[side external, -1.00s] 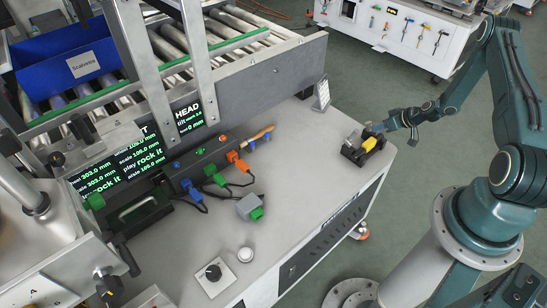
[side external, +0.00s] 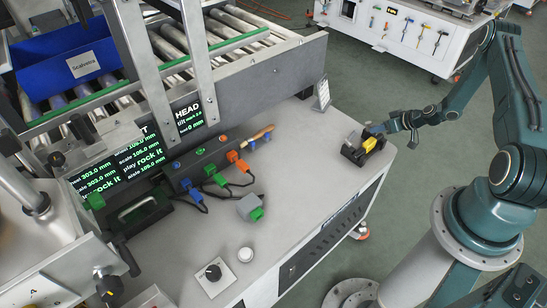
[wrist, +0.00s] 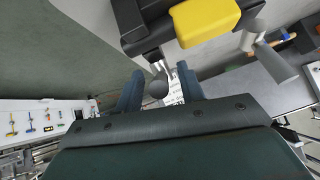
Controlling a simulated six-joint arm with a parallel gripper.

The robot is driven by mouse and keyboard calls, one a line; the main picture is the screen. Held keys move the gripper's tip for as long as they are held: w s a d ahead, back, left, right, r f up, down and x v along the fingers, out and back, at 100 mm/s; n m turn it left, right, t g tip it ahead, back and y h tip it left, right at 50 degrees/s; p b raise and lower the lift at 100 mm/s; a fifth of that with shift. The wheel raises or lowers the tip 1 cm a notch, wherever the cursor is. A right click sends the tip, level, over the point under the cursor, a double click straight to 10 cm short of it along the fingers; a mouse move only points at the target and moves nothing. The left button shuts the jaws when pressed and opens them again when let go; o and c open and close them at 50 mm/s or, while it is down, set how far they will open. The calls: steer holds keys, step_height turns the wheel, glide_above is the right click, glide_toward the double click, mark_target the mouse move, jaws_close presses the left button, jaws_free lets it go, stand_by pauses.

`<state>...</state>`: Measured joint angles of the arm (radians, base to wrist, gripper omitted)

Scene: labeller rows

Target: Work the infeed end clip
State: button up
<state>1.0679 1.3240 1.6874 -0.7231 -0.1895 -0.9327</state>
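The clip, a black base with a yellow block (side external: 370,145) and a grey metal piece, sits near the right end of the light bench top. My gripper (side external: 375,129) is at the clip's far right side, close to the yellow block. In the wrist view, the yellow block (wrist: 205,20) is at the top on a black body (wrist: 148,35). A dark round knob (wrist: 157,88) on a stem shows between my two blue fingers (wrist: 160,92). The fingers stand apart with gaps beside the knob; I cannot tell whether either touches it.
A small white sign (side external: 322,95) stands behind the clip at the bench edge. Coloured plugs with cables (side external: 238,162) and a grey-green block (side external: 250,207) lie further left. The bench top between them and the clip is clear.

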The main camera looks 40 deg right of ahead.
steer(key=shift+r, duration=0.2)
step_height(320, 180, up, 20)
steer(key=shift+f, duration=0.15)
stand_by(0.8)
steer(key=shift+f, duration=0.15)
jaws_close()
steer(key=shift+s+d+f+g+y, duration=0.3)
steer(key=shift+d+f+g, duration=0.4)
steer(key=shift+g, duration=0.6)
steer(key=shift+s+d+f+g+y, duration=0.1)
steer(key=shift+s+d+f+g, duration=0.45)
steer(key=shift+g, duration=0.75)
